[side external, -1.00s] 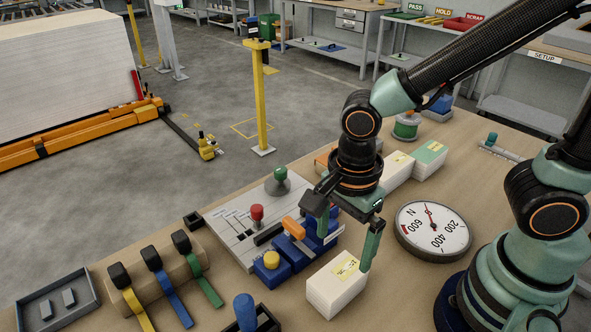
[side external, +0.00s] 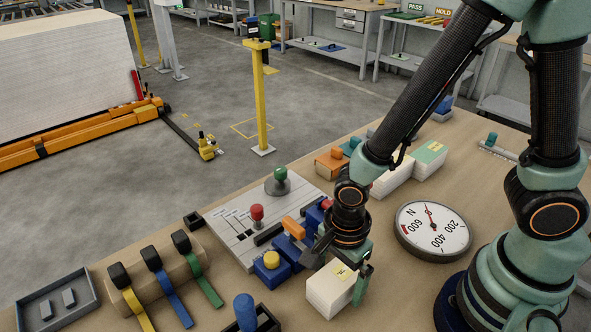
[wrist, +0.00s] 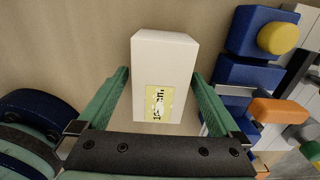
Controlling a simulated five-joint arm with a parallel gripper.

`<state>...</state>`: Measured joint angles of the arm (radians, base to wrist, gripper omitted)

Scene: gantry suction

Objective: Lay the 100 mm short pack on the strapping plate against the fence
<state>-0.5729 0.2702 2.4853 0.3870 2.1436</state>
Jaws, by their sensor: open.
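A white pack (side external: 331,290) with a yellow label lies on the bench front, right of the blue clamp-like parts. I cannot read its size clearly. It also shows in the wrist view (wrist: 164,58), between my two green fingers, with narrow gaps at its sides. My gripper (side external: 338,272) is open and low over this pack; it also shows in the wrist view (wrist: 160,76).
Blue blocks with a yellow knob (side external: 271,262) and an orange handle (side external: 293,227) stand close left of the pack. A round dial gauge (side external: 433,229) lies to the right. Coloured straps (side external: 172,300) and a grey tray (side external: 57,300) are at the left.

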